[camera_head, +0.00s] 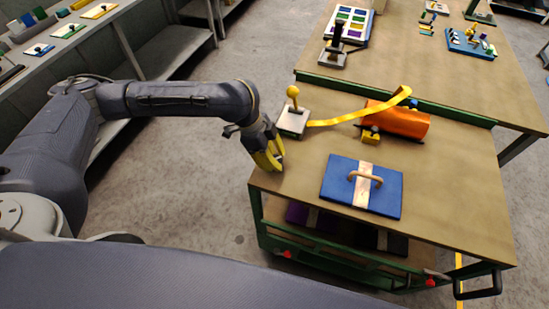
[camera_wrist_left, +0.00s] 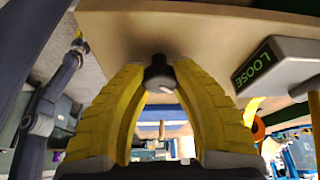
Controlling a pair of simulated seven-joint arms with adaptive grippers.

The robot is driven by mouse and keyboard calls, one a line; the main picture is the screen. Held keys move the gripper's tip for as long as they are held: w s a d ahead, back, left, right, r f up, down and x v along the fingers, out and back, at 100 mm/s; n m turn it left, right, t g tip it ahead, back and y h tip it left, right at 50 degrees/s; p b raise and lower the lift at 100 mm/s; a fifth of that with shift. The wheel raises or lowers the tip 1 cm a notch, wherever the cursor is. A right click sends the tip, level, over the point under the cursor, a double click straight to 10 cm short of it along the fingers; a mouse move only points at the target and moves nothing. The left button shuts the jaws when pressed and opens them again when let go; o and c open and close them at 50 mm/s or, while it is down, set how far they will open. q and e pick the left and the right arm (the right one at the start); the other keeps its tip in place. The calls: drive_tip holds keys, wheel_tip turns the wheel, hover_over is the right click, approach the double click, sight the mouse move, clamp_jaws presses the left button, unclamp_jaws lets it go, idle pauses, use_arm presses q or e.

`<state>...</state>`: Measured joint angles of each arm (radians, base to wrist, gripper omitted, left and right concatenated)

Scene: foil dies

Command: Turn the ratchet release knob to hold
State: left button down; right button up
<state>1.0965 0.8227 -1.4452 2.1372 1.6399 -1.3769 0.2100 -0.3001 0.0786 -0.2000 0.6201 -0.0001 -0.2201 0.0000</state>
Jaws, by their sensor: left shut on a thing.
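My left gripper (camera_head: 267,156) has yellow fingers and is at the left edge of the wooden cart top in the head view. In the left wrist view it is shut on a dark round knob (camera_wrist_left: 160,73) with a pale mark on it, the fingers on either side. The gripper hides this knob in the head view. A grey plate marked LOOSE (camera_wrist_left: 258,66) stands to the right of the knob in the wrist view. I cannot read which way the knob's mark points. My right gripper is not in view.
Behind the gripper stands a pale block with a yellow ball-topped lever (camera_head: 293,93). A blue board (camera_head: 338,183) with a handle lies at the front. The right front of the cart top is bare.

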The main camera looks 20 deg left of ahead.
use_arm(q)
drive_tip(key=shift+d+n+t, duration=0.15)
drive_tip(key=shift+n+t, duration=0.35)
drive_tip(key=shift+n, duration=0.6)
drive_tip(key=shift+w+r+n, duration=0.1)
drive_tip(key=shift+r+n, duration=0.05)
drive_tip(key=shift+n, duration=0.35)
idle(0.7)
drive_tip(key=c, duration=1.1)
unclamp_jaws()
drive_tip(key=shift+o, duration=0.7)
drive_tip(key=v, duration=1.2)
drive_tip(key=shift+o, duration=0.2)
drive_tip(key=shift+d, duration=0.1)
